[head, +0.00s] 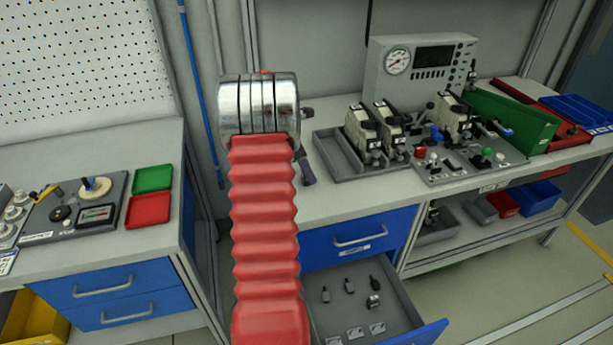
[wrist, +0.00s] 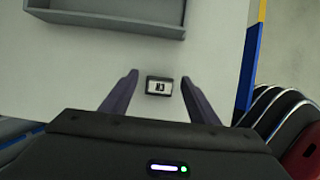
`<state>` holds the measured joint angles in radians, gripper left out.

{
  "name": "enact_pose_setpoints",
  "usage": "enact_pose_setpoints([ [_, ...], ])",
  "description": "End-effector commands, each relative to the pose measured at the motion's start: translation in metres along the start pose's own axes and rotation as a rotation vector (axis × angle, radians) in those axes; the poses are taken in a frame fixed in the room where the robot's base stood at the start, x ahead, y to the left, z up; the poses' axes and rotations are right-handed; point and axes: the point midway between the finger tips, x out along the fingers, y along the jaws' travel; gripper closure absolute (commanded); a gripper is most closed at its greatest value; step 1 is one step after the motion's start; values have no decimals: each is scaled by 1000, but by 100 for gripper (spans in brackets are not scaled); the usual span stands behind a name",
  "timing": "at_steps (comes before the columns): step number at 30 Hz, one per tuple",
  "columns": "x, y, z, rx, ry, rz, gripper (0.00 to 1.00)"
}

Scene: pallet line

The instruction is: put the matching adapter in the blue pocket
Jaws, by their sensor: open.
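My gripper is open in the wrist view (wrist: 160,78), its two dark purple fingers apart and pointing at the pale worktop. A small dark-edged plate with a white marked face (wrist: 159,87) shows between the fingertips; I cannot tell its height or whether it is touched. In the head view my gripper (head: 306,170) is mostly hidden behind my red-sleeved arm. The open drawer (head: 412,322) holds several small dark adapters, one of them a dark fitting (head: 349,286), with pale label plates (head: 355,333) in front. I cannot tell which adapter matches, nor make out a blue pocket for certain.
A grey tray with black-and-cream devices (head: 345,165) stands on the bench, beside a control panel (head: 470,155) and a gauge box (head: 420,70). Green, red and blue bins (head: 575,110) sit at the right. The grey tray's edge (wrist: 110,22) shows in the wrist view.

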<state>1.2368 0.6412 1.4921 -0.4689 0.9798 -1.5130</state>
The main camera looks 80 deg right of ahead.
Motion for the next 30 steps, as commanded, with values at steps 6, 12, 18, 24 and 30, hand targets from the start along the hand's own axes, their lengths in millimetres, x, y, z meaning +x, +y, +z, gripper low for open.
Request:
enact_pose_setpoints([
  [6,0,0,0,0,0,0,45],
  [12,0,0,0,1,0,0,45],
  [18,0,0,0,1,0,0,54],
  [24,0,0,0,1,0,0,68],
  [30,0,0,0,1,0,0,83],
])
